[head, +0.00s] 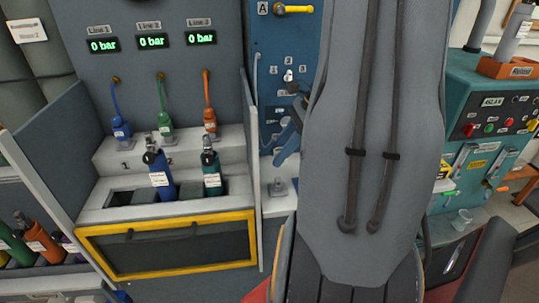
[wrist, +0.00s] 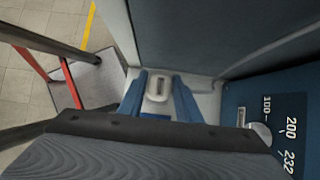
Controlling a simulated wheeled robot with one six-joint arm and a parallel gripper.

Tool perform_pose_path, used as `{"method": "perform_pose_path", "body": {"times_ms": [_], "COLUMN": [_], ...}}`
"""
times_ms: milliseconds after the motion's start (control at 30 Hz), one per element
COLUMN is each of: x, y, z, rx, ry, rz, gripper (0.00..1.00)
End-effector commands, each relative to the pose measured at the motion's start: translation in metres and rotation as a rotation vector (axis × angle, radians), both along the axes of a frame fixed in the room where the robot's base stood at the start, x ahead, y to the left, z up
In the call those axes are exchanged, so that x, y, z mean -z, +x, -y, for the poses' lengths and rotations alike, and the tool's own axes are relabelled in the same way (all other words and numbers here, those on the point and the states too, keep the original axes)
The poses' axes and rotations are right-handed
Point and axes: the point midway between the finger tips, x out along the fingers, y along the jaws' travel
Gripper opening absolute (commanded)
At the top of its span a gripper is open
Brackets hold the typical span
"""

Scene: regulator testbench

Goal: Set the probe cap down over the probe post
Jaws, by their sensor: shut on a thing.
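My gripper (head: 279,158) has blue fingers and hangs above a pale ledge, in front of the blue panel. A small grey fitting on the ledge (head: 278,187), apparently the probe post, stands just below the fingers with a gap between. In the wrist view my gripper (wrist: 159,78) shows its two blue fingers on either side of a pale rounded piece with a dark slot. I cannot tell whether that piece is the cap or the post beyond. The gripper is shut on the probe cap, which is mostly hidden by the fingers and the gripper's body.
Left of the gripper, a grey side wall (head: 252,165) bounds a bench with blue and green bottles (head: 160,180). The blue panel (head: 275,50) with a yellow-handled valve (head: 294,9) rises behind. A teal machine (head: 490,125) stands right. My arm hides much of the middle.

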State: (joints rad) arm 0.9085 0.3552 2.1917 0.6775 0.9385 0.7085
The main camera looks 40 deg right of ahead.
Motion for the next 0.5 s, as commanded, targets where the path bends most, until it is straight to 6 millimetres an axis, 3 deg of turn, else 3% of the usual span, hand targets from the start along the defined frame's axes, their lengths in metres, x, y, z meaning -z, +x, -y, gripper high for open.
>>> {"method": "perform_pose_path", "body": {"times_ms": [500], "x": [0.021], "y": [0.001], "z": [0.001], "rx": [0.003], "ry": [0.000], "rz": [0.001], "gripper": [0.04]}}
